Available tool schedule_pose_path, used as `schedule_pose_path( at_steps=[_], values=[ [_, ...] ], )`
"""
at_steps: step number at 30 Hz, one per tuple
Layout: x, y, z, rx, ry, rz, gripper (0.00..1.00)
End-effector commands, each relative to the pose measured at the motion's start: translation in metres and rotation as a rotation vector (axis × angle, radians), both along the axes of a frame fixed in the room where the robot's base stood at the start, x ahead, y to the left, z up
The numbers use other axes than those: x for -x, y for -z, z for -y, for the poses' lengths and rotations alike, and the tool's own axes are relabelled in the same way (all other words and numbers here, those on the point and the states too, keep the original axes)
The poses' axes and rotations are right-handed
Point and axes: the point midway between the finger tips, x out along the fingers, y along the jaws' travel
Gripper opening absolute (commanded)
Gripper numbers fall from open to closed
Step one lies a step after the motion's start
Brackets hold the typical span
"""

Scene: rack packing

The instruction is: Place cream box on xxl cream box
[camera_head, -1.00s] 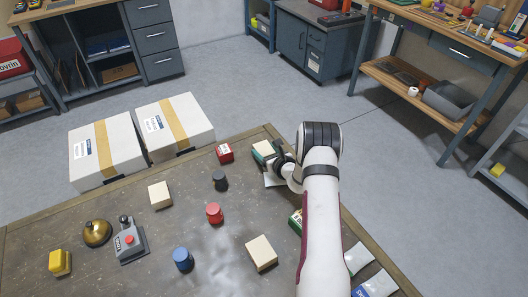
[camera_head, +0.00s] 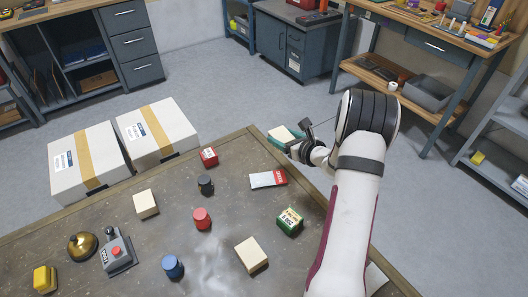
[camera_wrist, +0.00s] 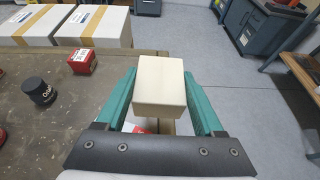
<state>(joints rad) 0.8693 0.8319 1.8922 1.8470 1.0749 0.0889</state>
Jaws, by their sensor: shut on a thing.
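My gripper (camera_head: 288,140) is shut on a cream box (camera_head: 281,133), held above the far right corner of the table. In the wrist view, the teal fingers of my gripper (camera_wrist: 160,90) press the sides of this cream box (camera_wrist: 160,82). Two other cream boxes rest on the table in the head view. One cream box (camera_head: 251,254) is near the front middle and looks the larger. The other cream box (camera_head: 146,204) is at the left. I cannot tell for certain which is the xxl one.
A red box (camera_head: 208,157), black can (camera_head: 205,185), red can (camera_head: 202,219), blue can (camera_head: 173,267), green box (camera_head: 289,221) and red-white packet (camera_head: 268,179) stand around the table. A bell (camera_head: 82,246), button device (camera_head: 117,254) and yellow block (camera_head: 44,279) are at the left.

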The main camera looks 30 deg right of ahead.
Motion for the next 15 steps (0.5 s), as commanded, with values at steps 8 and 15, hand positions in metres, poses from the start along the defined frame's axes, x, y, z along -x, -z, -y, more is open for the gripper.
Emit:
schedule_pose_path(
  at_steps=[8, 15],
  values=[
    [0.026, -0.005, -0.001, -0.001, -0.068, -0.001, 0.10],
    [0.126, -0.014, -0.044, -0.007, -0.377, 0.001, 0.10]
  ],
)
